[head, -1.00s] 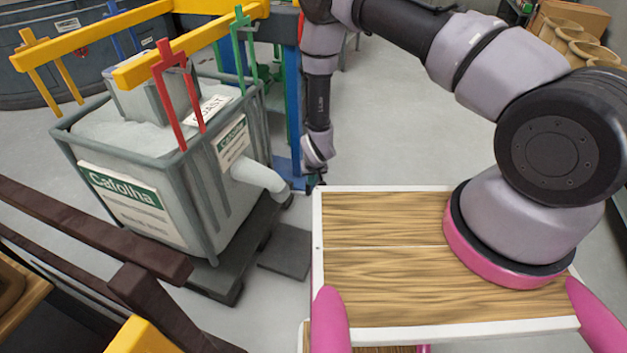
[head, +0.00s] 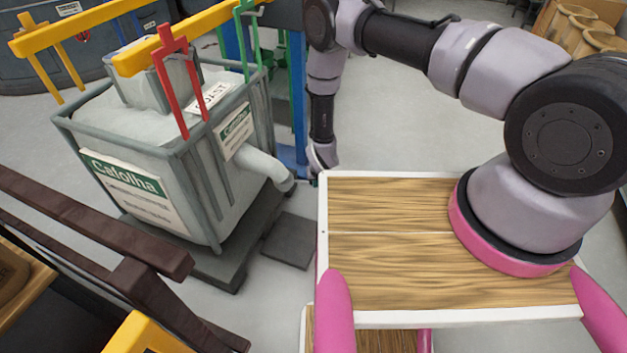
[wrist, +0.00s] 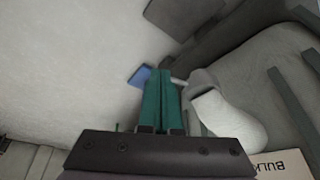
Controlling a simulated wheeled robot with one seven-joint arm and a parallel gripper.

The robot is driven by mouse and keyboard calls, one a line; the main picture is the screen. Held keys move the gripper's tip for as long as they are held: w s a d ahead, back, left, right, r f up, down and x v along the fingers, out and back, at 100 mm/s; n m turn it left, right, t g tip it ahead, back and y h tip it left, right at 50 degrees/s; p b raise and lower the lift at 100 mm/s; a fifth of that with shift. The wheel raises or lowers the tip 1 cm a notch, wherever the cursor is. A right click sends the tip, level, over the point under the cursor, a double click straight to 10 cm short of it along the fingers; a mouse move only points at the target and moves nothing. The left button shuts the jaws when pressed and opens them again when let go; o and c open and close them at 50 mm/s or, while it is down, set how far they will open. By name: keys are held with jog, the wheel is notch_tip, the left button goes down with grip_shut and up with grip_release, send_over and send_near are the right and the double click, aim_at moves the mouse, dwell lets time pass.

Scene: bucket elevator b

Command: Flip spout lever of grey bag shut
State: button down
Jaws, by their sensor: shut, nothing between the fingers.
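The grey bag (head: 165,190) stands in a grey metal frame at the left of the head view, with a pale spout (head: 262,165) bending down from its right side. The spout also shows in the wrist view (wrist: 228,118), right of my gripper (wrist: 160,72). My gripper's teal fingers are together and empty. A small blue piece (wrist: 138,76), apparently the lever's handle, lies just left of the fingertips. A thin pale rod (wrist: 179,81) shows between the fingers and the spout's end. Contact cannot be told. In the head view the fingertips are largely hidden by my wooden-topped deck.
A dark pallet (head: 205,262) and a flat grey plate (head: 290,240) lie under and beside the bag. Yellow bars (head: 190,48) with red and green hooks cross above it. Brown rails (head: 90,225) stand at the near left. Open floor lies behind my arm.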

jog(key=w+a+f, duration=0.1)
jog(key=w+f, duration=0.3)
jog(key=w, duration=0.1)
jog(key=shift+w, duration=0.25)
jog(key=shift+w, duration=0.15)
jog(key=shift+w+n, duration=0.25)
jog(key=shift+n, duration=0.15)
